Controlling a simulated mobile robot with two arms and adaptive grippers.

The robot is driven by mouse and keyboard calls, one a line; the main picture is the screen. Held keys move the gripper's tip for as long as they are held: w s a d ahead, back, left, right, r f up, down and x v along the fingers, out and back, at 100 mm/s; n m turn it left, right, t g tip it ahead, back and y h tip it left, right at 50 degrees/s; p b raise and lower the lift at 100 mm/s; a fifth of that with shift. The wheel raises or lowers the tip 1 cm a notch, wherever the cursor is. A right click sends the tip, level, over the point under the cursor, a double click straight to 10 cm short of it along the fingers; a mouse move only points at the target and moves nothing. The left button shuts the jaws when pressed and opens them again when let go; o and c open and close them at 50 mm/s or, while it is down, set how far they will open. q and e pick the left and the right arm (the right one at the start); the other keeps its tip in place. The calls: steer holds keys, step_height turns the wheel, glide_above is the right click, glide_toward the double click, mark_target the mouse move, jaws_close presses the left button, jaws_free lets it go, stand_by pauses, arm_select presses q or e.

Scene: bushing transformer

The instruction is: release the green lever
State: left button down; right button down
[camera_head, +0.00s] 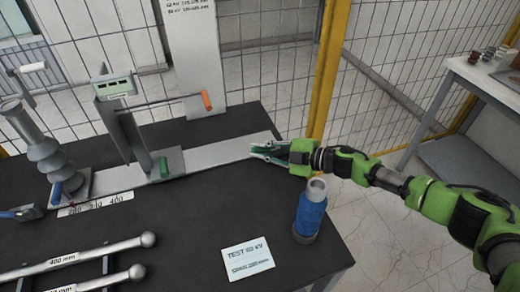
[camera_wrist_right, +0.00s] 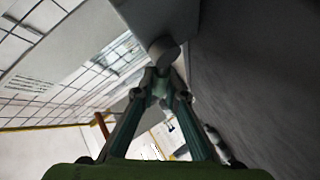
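The green lever (camera_head: 164,167) stands up from the long grey metal base plate (camera_head: 217,155), just right of the tilted grey post. My right gripper (camera_head: 256,151) is over the right end of that plate, pointing left, well apart from the lever. Its two fingers look parted, with nothing seen between them. In the right wrist view, my right gripper (camera_wrist_right: 162,88) points toward a grey rounded part whose identity I cannot tell. The lever is not clearly visible there. My left gripper is not in view.
A horizontal rod with an orange handle (camera_head: 206,100) runs above the plate. A ribbed grey bushing (camera_head: 48,155) stands at left. A blue cylinder (camera_head: 310,210) stands below my right arm. Rods with ball ends and a test sign (camera_head: 247,259) lie in front.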

steer(key=shift+b, duration=0.3)
steer(key=shift+d+m+y+b, duration=0.1)
steer(key=shift+m+y+b, duration=0.3)
steer(key=shift+b, duration=0.25)
steer(key=m+y+b, duration=0.1)
steer(key=b, duration=0.1)
steer(key=d+r+m+t+y+b, duration=0.1)
steer(key=b, duration=0.1)
steer(key=shift+w+r+b, duration=0.2)
steer(key=shift+r+b, duration=0.05)
steer(key=shift+b, duration=0.1)
steer(key=shift+w+d+r+m+t+y+b, duration=0.1)
steer(key=shift+d+r+m+t+y+b, duration=0.35)
steer(key=shift+m+y+b, duration=0.5)
steer(key=shift+r+b, duration=0.25)
steer(key=shift+b, duration=0.1)
